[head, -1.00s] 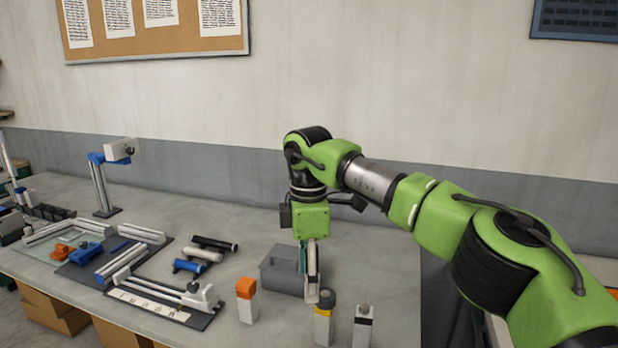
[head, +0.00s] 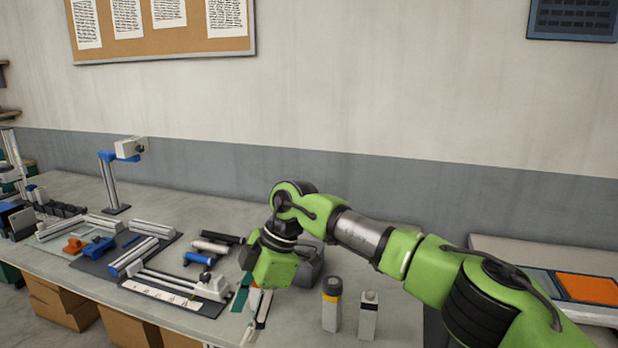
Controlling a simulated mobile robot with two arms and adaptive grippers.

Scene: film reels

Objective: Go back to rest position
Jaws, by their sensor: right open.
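My right arm comes in from the right, and its gripper (head: 252,306) hangs tilted over the front part of the bench, with its fingers apart. Something pale with a trace of orange shows between or behind the fingers, and I cannot tell whether they touch it. To its right stand a bottle with a grey and yellow top (head: 331,303) and a bottle with a grey top (head: 368,314), both upright. My left gripper is not in view.
The grey bench (head: 222,212) carries a splicing fixture (head: 165,290), several small rollers (head: 200,258) and a post with a white head (head: 115,180). A grey box (head: 310,265) is partly behind my gripper. An orange panel (head: 587,289) lies on a surface at the right.

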